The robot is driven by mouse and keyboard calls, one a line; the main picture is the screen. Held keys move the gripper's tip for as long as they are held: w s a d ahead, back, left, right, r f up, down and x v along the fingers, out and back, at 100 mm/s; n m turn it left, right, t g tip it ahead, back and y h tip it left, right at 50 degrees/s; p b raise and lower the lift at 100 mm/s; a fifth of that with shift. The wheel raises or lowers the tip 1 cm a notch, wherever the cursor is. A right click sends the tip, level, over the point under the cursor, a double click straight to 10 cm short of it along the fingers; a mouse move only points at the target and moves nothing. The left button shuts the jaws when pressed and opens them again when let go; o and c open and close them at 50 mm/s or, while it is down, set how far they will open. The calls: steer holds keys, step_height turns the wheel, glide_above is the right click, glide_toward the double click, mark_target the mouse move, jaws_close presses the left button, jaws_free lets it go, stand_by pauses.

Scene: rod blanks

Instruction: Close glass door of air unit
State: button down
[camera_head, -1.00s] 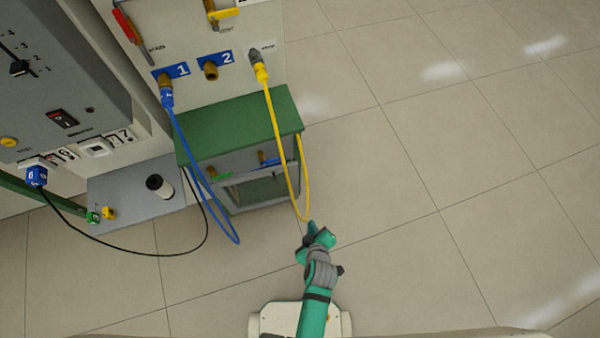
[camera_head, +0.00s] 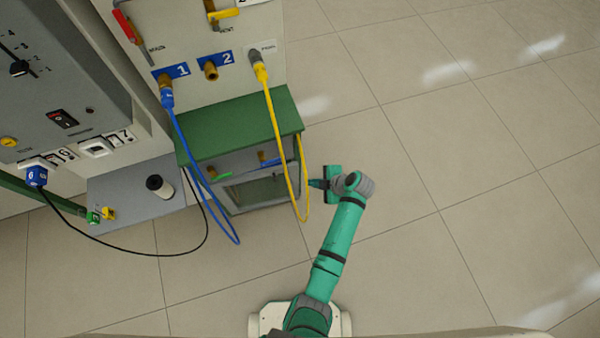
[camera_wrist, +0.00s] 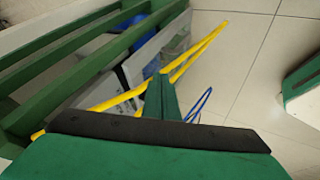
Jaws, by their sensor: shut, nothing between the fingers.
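The air unit (camera_head: 240,126) is the green-topped frame with a grey front below the wall panel. A grey-framed panel, which looks like its glass door (camera_head: 228,196), is low on its front. How far it stands open I cannot tell. My gripper (camera_head: 313,183) is shut and empty. It points left at the right side of the unit, close to the yellow hose (camera_head: 273,120). In the wrist view my shut fingers (camera_wrist: 163,80) point toward grey panels behind the yellow hose; whether they touch anything is unclear.
A blue hose (camera_head: 178,130) hangs in a loop before the unit. A black cable (camera_head: 150,253) curves over the floor at left. A grey box (camera_head: 135,198) with a black-and-white spool (camera_head: 159,186) stands left. Tiled floor is clear to the right.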

glide_toward(293, 173)
step_height(293, 173, down, 2)
steer(key=s, duration=0.3)
steer(key=shift+w+a+f, duration=0.2)
steer(key=shift+w+a, duration=0.1)
steer(key=shift+w, duration=0.45)
steer(key=shift+w+a+f, duration=0.15)
steer(key=shift+w+a, duration=0.2)
steer(key=shift+w, duration=0.4)
steer(key=shift+w+a+f, duration=0.2)
steer(key=shift+w+a, duration=0.1)
steer(key=shift+w, duration=0.45)
